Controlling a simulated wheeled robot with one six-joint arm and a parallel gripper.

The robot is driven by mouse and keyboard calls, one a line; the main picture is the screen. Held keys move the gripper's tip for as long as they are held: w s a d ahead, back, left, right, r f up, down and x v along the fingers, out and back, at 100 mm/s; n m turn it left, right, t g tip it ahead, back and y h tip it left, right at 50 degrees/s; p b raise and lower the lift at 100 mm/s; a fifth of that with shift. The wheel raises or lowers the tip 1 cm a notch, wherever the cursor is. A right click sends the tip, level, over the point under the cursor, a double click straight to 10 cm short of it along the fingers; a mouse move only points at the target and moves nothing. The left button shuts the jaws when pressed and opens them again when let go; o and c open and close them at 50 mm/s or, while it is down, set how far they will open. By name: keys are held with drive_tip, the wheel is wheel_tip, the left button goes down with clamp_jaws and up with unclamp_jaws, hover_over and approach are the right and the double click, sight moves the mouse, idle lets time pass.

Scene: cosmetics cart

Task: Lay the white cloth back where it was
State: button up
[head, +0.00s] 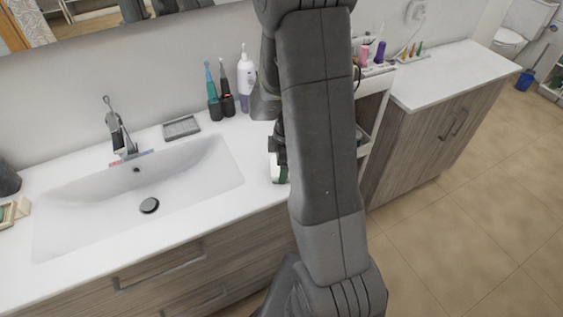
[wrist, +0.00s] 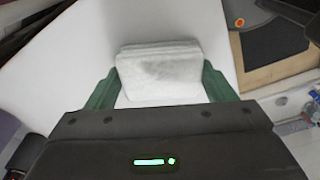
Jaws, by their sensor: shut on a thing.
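The white cloth (wrist: 158,72), folded into a flat pad with a greyish patch, sits between the green fingers of my gripper (wrist: 158,88) in the wrist view. The fingers press on its left and right sides. Behind it is the white countertop; I cannot tell whether the cloth touches it. In the head view my arm hides most of the gripper. Only a small white and green part shows left of the arm, over the counter right of the sink.
The sink (head: 140,190) with its faucet (head: 118,130) is on the left. The cosmetics cart (head: 372,100) is right of my arm, beside a white-topped cabinet (head: 455,75).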

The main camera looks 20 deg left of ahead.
drive_tip(key=shift+f, duration=0.1)
drive_tip(key=o, duration=0.9)
wheel_tip(320, 180, up, 12)
drive_tip(key=d+b, duration=0.1)
drive_tip(key=shift+w, duration=0.3)
drive_tip(key=shift+d, duration=0.1)
drive_tip(key=f, duration=0.8)
drive_tip(key=a+f+p, duration=0.1)
drive_tip(key=f, duration=0.3)
drive_tip(key=shift+s+a, duration=0.1)
drive_tip(key=shift+s, duration=0.25)
drive_tip(key=shift+w+a+r, duration=0.1)
drive_tip(key=shift+r, duration=1.25)
